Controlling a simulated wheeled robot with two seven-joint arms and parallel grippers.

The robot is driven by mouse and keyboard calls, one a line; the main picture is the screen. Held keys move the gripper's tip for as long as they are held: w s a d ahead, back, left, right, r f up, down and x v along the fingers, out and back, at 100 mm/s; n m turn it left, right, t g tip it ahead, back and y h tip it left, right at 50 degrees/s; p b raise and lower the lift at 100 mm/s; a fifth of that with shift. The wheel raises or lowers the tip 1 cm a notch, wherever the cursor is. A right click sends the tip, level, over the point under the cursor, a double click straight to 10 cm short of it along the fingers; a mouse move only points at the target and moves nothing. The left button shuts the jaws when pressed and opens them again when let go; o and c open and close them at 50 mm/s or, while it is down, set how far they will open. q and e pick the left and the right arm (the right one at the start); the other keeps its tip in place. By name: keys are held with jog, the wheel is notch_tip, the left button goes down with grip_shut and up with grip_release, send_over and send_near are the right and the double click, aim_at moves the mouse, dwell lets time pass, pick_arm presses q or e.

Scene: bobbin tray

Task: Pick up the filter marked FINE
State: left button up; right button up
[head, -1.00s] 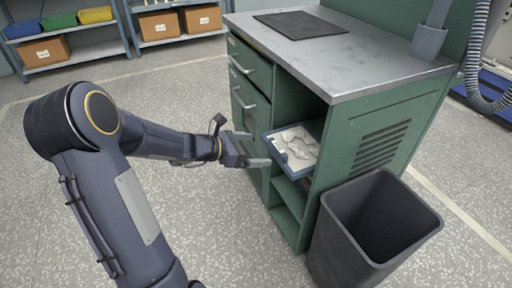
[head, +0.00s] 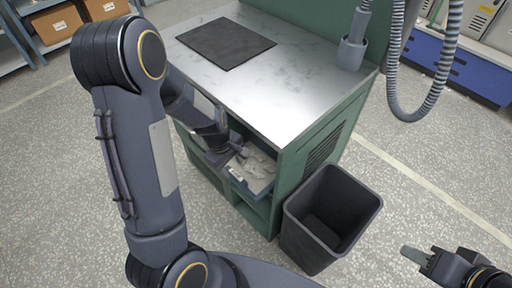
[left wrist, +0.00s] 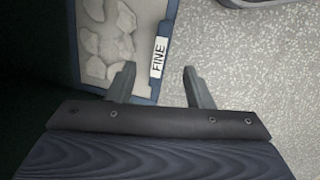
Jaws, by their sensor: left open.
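The filter marked FINE (head: 262,164) is a blue-framed tray with a pale, lumpy grey-white face. It sticks out of an open bay in the green cabinet. In the left wrist view its blue rim (left wrist: 170,22) carries a white FINE label (left wrist: 158,57). My left gripper (head: 240,150) is at the filter's near left side. In the left wrist view my left gripper (left wrist: 159,68) is open, one finger over the filter's face and the other beyond its rim over the floor. I cannot tell contact. My right gripper (head: 420,256) is at the lower right, away from the filter.
The green cabinet (head: 310,155) has a metal top with a dark mat (head: 226,42). A black bin (head: 331,215) stands close to the right of the filter. A grey hose (head: 430,100) hangs at the right. The floor around is open.

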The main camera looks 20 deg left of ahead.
aim_at(236, 176)
pick_arm(q)
jog(key=f, duration=0.2)
jog(key=f+b, duration=0.1)
jog(key=f, duration=0.2)
jog(key=f+b, duration=0.1)
jog(key=f, duration=0.1)
jog(key=shift+w+d+f, duration=0.3)
jog(key=shift+w+d, duration=0.05)
jog(key=shift+w, duration=0.05)
grip_shut()
